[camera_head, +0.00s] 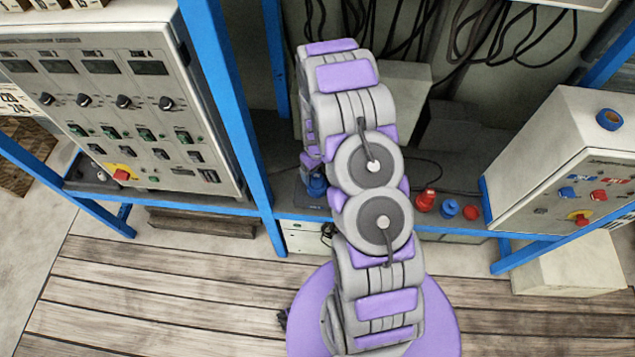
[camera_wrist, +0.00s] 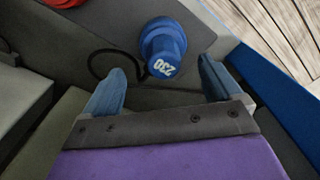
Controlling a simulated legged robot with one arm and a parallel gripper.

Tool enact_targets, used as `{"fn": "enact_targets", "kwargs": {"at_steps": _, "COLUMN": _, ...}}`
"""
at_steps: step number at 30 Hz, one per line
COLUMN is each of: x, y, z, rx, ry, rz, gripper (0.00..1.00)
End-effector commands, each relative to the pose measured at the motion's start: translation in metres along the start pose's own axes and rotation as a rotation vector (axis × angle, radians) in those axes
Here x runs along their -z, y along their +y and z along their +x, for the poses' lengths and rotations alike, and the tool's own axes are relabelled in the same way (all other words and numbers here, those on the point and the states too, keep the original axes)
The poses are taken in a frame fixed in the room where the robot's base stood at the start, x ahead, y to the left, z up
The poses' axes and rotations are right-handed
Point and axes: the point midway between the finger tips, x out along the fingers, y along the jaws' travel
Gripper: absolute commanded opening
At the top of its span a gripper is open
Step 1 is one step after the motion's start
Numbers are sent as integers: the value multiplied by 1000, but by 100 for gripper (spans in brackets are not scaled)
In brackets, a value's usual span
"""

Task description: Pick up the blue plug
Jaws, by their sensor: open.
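A blue plug (camera_wrist: 163,42) marked 230 lies on a dark grey surface in the wrist view, beyond and between my fingertips. My gripper (camera_wrist: 161,66) is open, with one blue-grey finger to each side of the plug and nothing held. In the head view a blue plug (camera_head: 317,186) shows just left of my arm, on the shelf; it appears to be the same one. My gripper is mostly hidden by my arm there. Another blue plug (camera_head: 449,209) sits right of my arm between red plugs.
Red plugs (camera_head: 427,200) stand on the shelf to the right. A blue frame post (camera_head: 228,110) rises left of my arm. Black cables hang behind.

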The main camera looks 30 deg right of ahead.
Motion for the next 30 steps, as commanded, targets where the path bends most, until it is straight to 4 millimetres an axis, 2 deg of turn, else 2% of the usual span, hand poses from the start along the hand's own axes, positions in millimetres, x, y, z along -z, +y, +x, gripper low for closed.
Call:
{"fn": "enact_targets", "kwargs": {"at_steps": 5, "x": -1, "y": -2, "z": 11, "rx": 0, "ry": -2, "rz": 0, "gripper": 92}}
{"fn": "enact_targets", "kwargs": {"at_steps": 15, "x": -1, "y": -1, "z": 54, "rx": -1, "ry": 1, "rz": 1, "gripper": 92}}
{"fn": "enact_targets", "kwargs": {"at_steps": 22, "x": -1, "y": -1, "z": 55, "rx": -1, "ry": 2, "rz": 0, "gripper": 92}}
{"fn": "enact_targets", "kwargs": {"at_steps": 30, "x": -1, "y": -2, "z": 55, "rx": -1, "ry": 1, "rz": 0, "gripper": 67}}
